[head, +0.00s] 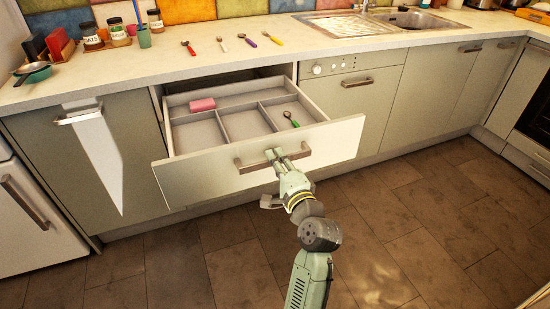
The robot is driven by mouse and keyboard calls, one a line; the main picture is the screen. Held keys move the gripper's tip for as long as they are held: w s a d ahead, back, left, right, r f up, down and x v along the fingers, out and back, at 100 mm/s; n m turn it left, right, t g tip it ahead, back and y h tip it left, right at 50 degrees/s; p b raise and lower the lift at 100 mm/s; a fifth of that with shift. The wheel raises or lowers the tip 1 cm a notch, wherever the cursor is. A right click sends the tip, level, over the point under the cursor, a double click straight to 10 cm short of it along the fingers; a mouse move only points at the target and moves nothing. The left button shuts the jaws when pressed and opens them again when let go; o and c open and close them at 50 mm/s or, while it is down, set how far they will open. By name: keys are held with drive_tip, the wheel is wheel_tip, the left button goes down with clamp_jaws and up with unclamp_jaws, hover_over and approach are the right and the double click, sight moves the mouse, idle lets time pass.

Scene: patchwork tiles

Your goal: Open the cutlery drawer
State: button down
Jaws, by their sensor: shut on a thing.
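The cutlery drawer (180,172) is pulled out from the cabinet under the counter, so its grey divided tray (229,106) shows. A pink block (202,105) lies in the tray's left part. A green-handled piece of cutlery (291,119) lies in the right compartment. My gripper (276,155) is at the bar handle (248,165) on the drawer front, shut on it near the middle. The fingers hide part of the handle.
Several spoons with coloured handles (249,41) lie on the counter (170,57) above the drawer. Jars (91,36) and a green pan (33,69) stand at the left. A dishwasher (350,95) is right of the drawer. The tiled floor (420,220) in front is clear.

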idle(0.3)
drive_tip(key=c, duration=1.5)
unclamp_jaws()
drive_tip(key=v, duration=1.2)
drive_tip(key=shift+r, duration=0.1)
